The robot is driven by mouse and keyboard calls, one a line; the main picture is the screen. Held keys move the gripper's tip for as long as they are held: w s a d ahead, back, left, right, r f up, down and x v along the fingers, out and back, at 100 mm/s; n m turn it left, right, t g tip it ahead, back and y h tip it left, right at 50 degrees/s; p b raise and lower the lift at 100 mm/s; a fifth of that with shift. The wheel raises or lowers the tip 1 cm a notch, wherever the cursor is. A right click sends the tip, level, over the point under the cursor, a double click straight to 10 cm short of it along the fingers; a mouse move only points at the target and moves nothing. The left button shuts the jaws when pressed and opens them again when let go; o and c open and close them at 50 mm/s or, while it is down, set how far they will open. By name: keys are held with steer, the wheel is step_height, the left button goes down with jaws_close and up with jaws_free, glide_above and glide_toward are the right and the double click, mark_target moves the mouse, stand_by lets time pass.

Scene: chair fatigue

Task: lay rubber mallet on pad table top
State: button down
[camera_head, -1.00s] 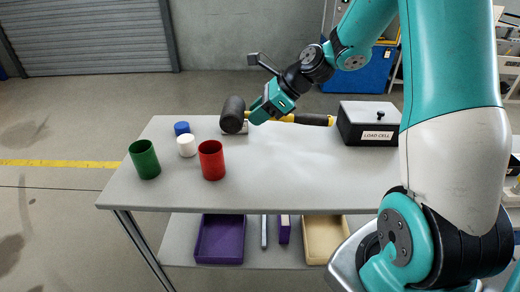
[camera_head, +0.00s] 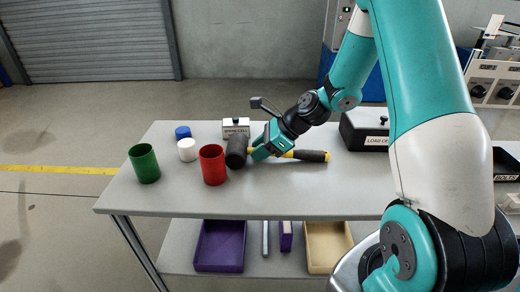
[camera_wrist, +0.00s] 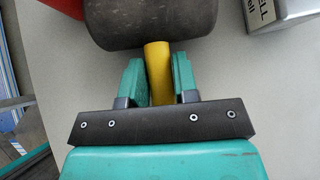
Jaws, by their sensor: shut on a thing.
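The rubber mallet has a black head (camera_head: 236,151) and a yellow handle with a dark grip (camera_head: 312,156). My gripper (camera_head: 262,151) is shut on the yellow handle just behind the head. In the wrist view, the green fingers of my gripper (camera_wrist: 159,80) stand on both sides of the handle, with the mallet head (camera_wrist: 150,22) beyond them. The mallet lies level at or just above the grey table top (camera_head: 270,192); I cannot tell whether it touches. The head is close to the right of the red cup (camera_head: 213,166).
A green cup (camera_head: 144,164), a white cylinder (camera_head: 187,150) and a blue one (camera_head: 182,132) stand at the left. A small labelled box (camera_head: 236,129) is behind the mallet head. A black load cell box (camera_head: 364,133) is at the right. The table's front middle is clear.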

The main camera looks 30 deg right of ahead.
steer(key=c, duration=0.9)
jaws_free()
steer(key=p+v, duration=0.1)
steer(key=v, duration=1)
steer(key=shift+s+d+r, duration=0.1)
steer(key=shift+d+r, duration=0.05)
steer(key=shift+r, duration=0.15)
steer(key=s+a+r+n+g, duration=0.2)
steer(key=s+a+r+n, duration=0.1)
steer(key=a+n, duration=0.4)
steer(key=s+a+r+n+g, duration=0.1)
steer(key=s+a+r+n, duration=0.15)
steer(key=a+n, duration=0.45)
steer(key=s+a+r+n+h, duration=0.1)
steer(key=s+a+n, duration=0.2)
steer(key=s+n, duration=0.2)
steer(key=s+a+r+n+g+h, duration=0.1)
steer(key=s+a+n, duration=0.2)
steer(key=s+n, duration=0.2)
steer(key=s+a+r+n+g+h, duration=0.1)
steer(key=s+a+n, duration=0.2)
steer(key=s+n, duration=0.2)
steer(key=shift+a+r+n, duration=0.15)
steer(key=shift+a+n, duration=0.05)
steer(key=shift+n, duration=0.55)
steer(key=shift+a+r+n, duration=0.1)
steer(key=shift+a+n, duration=0.1)
steer(key=shift+n, duration=0.55)
